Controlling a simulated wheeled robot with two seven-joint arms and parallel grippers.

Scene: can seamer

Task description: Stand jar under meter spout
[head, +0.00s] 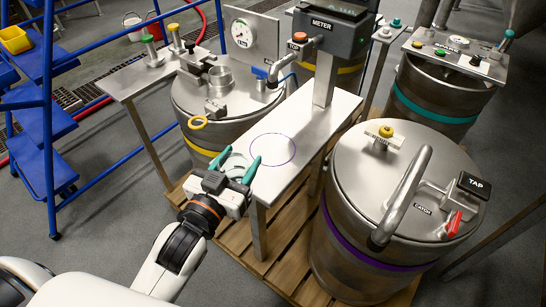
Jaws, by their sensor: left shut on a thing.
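My left gripper (237,163) is at the near-left edge of the metal bench, with its two teal fingers pointing up and away. It is shut on a pale, hard-to-see thing between the fingers, which I take to be the jar (236,162). The METER box (330,32) stands on a post on the bench. Its silver spout (284,66) reaches left and down from the box. A purple circle (273,150) is marked on the bench top (300,125), just right of my gripper, and is empty. My right gripper is not in view.
A yellow-banded tank (205,110) with a gauge panel stands behind the gripper. Blue steps (45,120) stand at the left. The near bench top is clear.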

